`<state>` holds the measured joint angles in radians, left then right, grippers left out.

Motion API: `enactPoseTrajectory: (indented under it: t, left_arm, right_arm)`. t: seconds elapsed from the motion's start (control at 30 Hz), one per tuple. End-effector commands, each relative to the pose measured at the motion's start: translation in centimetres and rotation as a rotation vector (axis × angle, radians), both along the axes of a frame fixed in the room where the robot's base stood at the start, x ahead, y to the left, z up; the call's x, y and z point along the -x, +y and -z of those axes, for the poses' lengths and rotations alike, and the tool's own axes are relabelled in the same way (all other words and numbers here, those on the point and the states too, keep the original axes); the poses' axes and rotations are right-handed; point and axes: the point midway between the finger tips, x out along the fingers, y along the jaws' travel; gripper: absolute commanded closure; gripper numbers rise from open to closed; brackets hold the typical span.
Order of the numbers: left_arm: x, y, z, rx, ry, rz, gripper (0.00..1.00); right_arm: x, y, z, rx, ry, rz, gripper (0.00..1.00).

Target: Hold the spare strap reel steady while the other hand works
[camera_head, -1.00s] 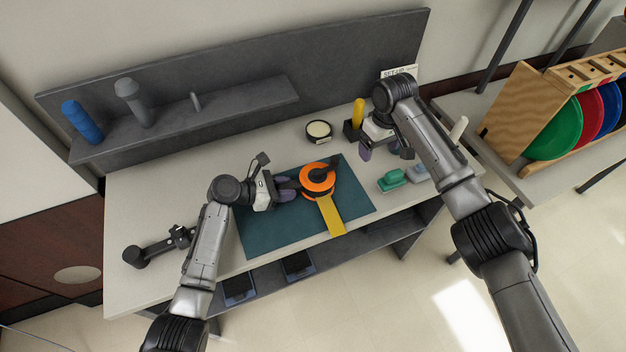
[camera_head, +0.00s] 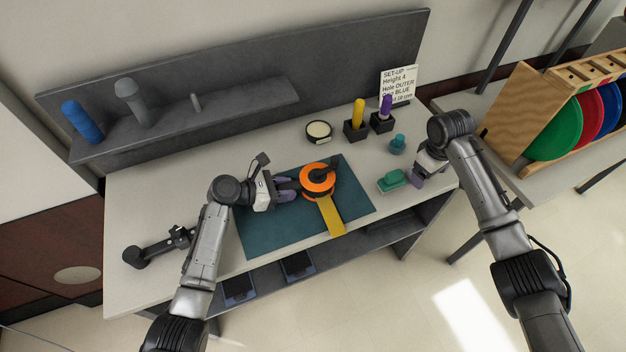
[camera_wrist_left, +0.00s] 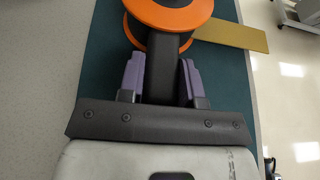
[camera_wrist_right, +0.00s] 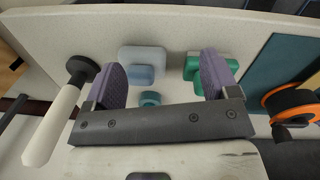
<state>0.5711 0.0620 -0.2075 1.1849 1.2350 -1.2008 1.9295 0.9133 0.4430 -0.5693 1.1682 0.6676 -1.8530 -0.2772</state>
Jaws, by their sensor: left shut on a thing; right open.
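The spare strap reel (camera_head: 317,178), an orange disc with a black hub, lies on the dark teal mat (camera_head: 262,232). A yellow strap (camera_head: 331,216) runs from it toward the mat's front edge. My left gripper (camera_head: 287,189) is at the reel's left side. In the left wrist view its purple fingers (camera_wrist_left: 162,80) are shut on a dark handle (camera_wrist_left: 164,72) joined to the orange reel (camera_wrist_left: 170,12). My right gripper (camera_head: 414,182) is open at the bench's right end. In the right wrist view its fingers (camera_wrist_right: 162,80) are apart, with nothing between the tips; the reel (camera_wrist_right: 290,103) shows at right.
Near the right gripper are a green block (camera_head: 392,180), a teal knob (camera_head: 397,143) and a light blue block (camera_wrist_right: 143,62). A white-handled tool (camera_wrist_right: 55,122) lies beside them. Yellow (camera_head: 358,113) and purple (camera_head: 386,106) pegs stand behind, by a set-up card (camera_head: 398,84).

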Motion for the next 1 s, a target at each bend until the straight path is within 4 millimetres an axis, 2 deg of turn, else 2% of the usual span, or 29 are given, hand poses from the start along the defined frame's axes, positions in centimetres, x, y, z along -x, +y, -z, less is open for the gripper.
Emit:
enactPoseTrajectory:
  t: [0.43, 0.57, 0.67, 0.77, 0.87, 1.0]
  left_arm:
    - [0.1, 0.0, 0.3, -0.004, 0.004, 0.002, 1.0]
    - [0.1, 0.0, 0.3, -0.004, 0.004, 0.002, 1.0]
    - [0.1, 0.0, 0.3, -0.004, 0.004, 0.002, 1.0]
    - [0.1, 0.0, 0.3, -0.004, 0.005, 0.003, 1.0]
    - [0.1, 0.0, 0.3, -0.004, 0.004, 0.003, 1.0]
    - [0.1, 0.0, 0.3, -0.004, 0.005, 0.003, 1.0]
  right_arm:
    - [0.3, -0.4, 0.3, 0.005, -0.001, -0.005, 0.2]
    - [0.1, -0.4, -0.1, 0.005, -0.007, -0.005, 0.31]
    - [-0.5, -0.4, -1.4, 0.005, -0.03, -0.006, 0.41]
    - [-1.7, 0.7, -3.9, -0.004, -0.07, -0.019, 0.5]
    - [-3.1, 3.1, -7.0, -0.011, -0.121, -0.055, 0.5]
    - [-4.8, 8.0, -11.2, 0.006, -0.177, -0.133, 0.5]
